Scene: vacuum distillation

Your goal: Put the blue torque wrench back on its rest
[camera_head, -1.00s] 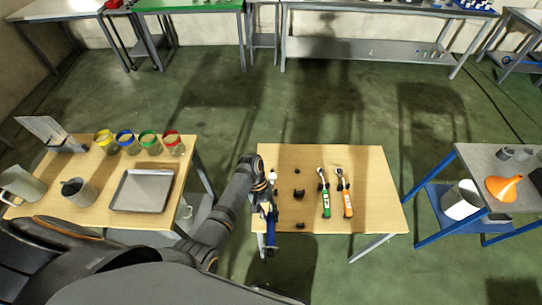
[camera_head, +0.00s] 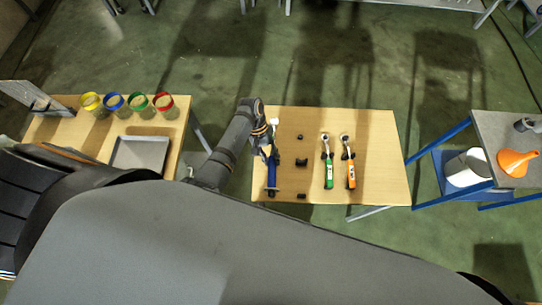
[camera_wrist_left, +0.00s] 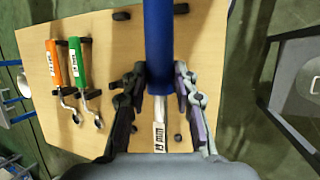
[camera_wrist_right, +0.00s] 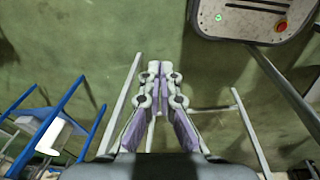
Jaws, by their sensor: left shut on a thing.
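The blue torque wrench (camera_head: 271,178) is in my left gripper (camera_head: 266,150), over the left part of the middle table. In the left wrist view the fingers (camera_wrist_left: 159,78) close on the wrench from both sides, with its blue handle (camera_wrist_left: 159,40) pointing up the picture. Empty black rest pieces (camera_head: 302,162) stand on the table just right of the wrench. The wrench is apart from them; its height above the table is hard to tell. My right gripper (camera_wrist_right: 157,72) is shut and empty, seen only in its wrist view, over the floor.
A green wrench (camera_head: 328,170) and an orange wrench (camera_head: 350,170) lie side by side right of the empty rest. A left table holds colour-ringed beakers (camera_head: 138,101) and a metal tray (camera_head: 141,153). A right table holds an orange funnel (camera_head: 514,162).

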